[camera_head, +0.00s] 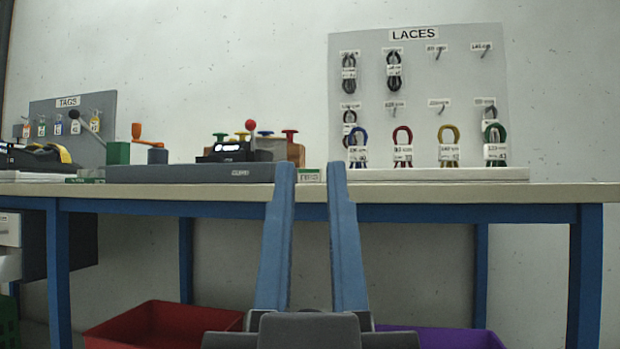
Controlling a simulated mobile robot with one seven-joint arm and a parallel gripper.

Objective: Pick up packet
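No thing in view is clearly marked as the packet. A small pale box or packet with a green label (310,175) sits on the table, seen between my fingertips; its label is too small to read. My gripper (311,167) is in front of the table with its two blue fingers apart and nothing visibly held. How far the fingertips are from the small packet I cannot tell. Banded lace bundles hang on the LACES board (440,85): black above, with blue (358,146), red (402,147), yellow (448,146) and green (495,145) below.
The table (560,192) has blue legs. A dark grey fixture (190,173) with coloured knobs and levers stands left of my gripper. A TAGS board (72,115) stands at far left. Red (160,325) and purple (440,338) bins are below. The table's right end is clear.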

